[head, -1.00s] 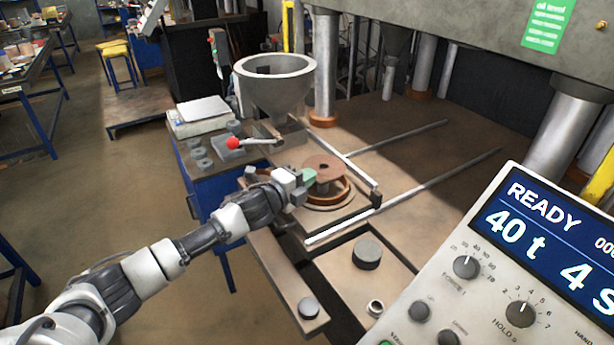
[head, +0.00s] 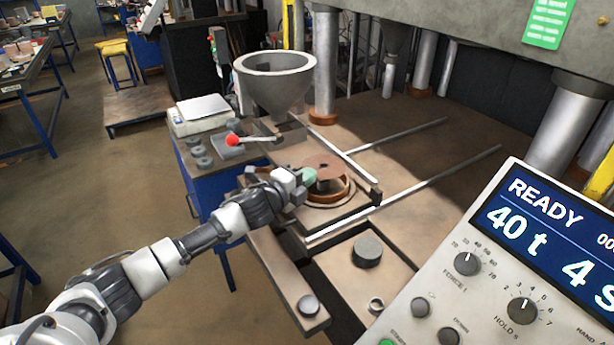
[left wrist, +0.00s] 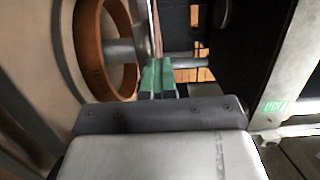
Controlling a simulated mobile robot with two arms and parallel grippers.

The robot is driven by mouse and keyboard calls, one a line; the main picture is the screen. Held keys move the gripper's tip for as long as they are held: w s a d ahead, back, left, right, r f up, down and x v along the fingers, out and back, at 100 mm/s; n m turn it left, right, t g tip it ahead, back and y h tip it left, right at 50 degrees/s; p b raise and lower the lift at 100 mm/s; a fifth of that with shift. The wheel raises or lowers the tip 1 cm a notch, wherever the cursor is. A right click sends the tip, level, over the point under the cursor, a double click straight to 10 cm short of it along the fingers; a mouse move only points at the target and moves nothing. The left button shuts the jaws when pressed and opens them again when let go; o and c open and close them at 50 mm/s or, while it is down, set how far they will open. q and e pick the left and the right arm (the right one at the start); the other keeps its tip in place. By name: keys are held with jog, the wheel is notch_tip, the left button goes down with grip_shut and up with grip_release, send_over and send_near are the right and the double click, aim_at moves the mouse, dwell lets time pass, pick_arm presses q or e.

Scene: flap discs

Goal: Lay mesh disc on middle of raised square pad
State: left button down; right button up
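A thin brown disc (head: 322,166) with a small central hole, which I take for the mesh disc, is held nearly flat above a brown ring (head: 332,190). My left gripper (head: 309,177) has green fingertips at the disc's left edge. In the left wrist view, the fingertips (left wrist: 158,78) are shut on the disc's thin edge (left wrist: 156,35). The ring (left wrist: 103,50) and a grey post (left wrist: 125,50) show beside it there. I cannot make out a raised square pad for sure. My right gripper is not in view.
A grey hopper (head: 275,85) stands behind the ring. A red-knobbed lever (head: 233,140) is at its left. A control panel (head: 530,260) reading READY fills the lower right. A dark puck (head: 367,250) lies in front. Press columns (head: 326,65) rise behind.

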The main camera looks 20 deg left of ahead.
pick_arm(q)
jog(key=shift+f+b, duration=0.4)
jog(key=shift+f, duration=0.2)
dwell(0.5)
dwell(0.7)
jog(key=c, duration=1.5)
grip_release()
jog(key=shift+s, duration=0.1)
jog(key=shift+c, duration=0.2)
jog(key=shift+s+a, duration=0.15)
jog(key=shift+s+a, duration=0.1)
jog(key=shift+s, duration=0.2)
jog(key=shift+p+v, duration=0.4)
jog(key=shift+v, duration=0.75)
